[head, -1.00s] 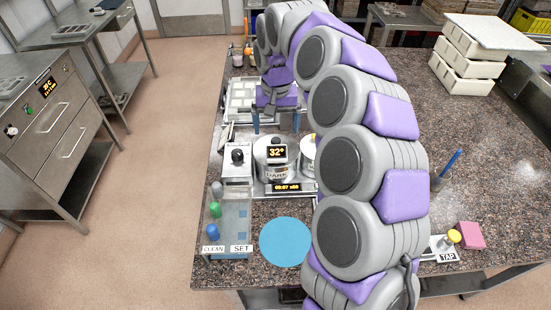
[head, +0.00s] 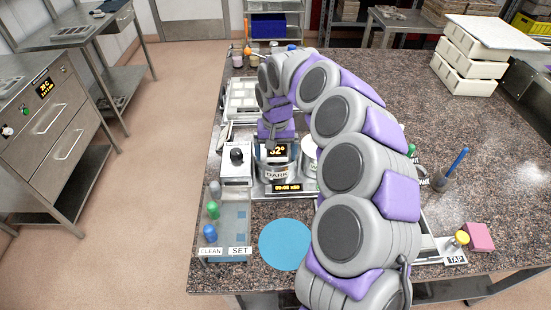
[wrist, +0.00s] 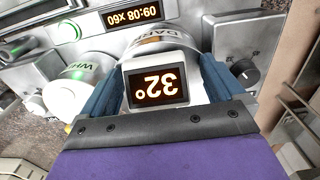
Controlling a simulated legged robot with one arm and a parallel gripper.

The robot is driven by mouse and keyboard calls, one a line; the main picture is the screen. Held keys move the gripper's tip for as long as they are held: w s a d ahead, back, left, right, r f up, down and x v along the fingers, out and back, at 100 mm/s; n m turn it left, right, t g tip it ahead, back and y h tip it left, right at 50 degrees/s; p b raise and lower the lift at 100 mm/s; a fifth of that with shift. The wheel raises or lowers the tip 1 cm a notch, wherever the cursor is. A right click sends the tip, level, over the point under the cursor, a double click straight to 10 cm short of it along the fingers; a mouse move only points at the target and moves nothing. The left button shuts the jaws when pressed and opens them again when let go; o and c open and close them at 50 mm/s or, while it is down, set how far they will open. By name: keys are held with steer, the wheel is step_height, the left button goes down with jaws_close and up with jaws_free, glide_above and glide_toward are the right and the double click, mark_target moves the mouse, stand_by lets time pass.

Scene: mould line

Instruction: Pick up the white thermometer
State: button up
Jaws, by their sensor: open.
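The white thermometer, with a dark display reading 32°, sits at the dark-chocolate pot (head: 276,173). In the wrist view the thermometer (wrist: 158,86) lies between the two blue fingers of my gripper (wrist: 160,76). My gripper is open, with one finger on each side of the thermometer; I cannot tell whether either finger touches it. In the head view my gripper (head: 277,146) is low over the pot, and the thermometer's display (head: 279,151) shows partly below it. The pot's DARK label (wrist: 163,43) shows behind the thermometer in the wrist view.
A second pot, labelled WHITE in part (wrist: 80,78), stands beside the dark pot. A control box with a black knob (head: 236,156) is at its left. A blue round mat (head: 286,243) lies in front. Chocolate moulds (head: 250,95) lie behind.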

steer(key=shift+d, duration=0.25)
steer(key=shift+c, duration=0.3)
steer(key=shift+a, duration=0.15)
steer(key=c, duration=1)
steer(key=shift+r, duration=0.1)
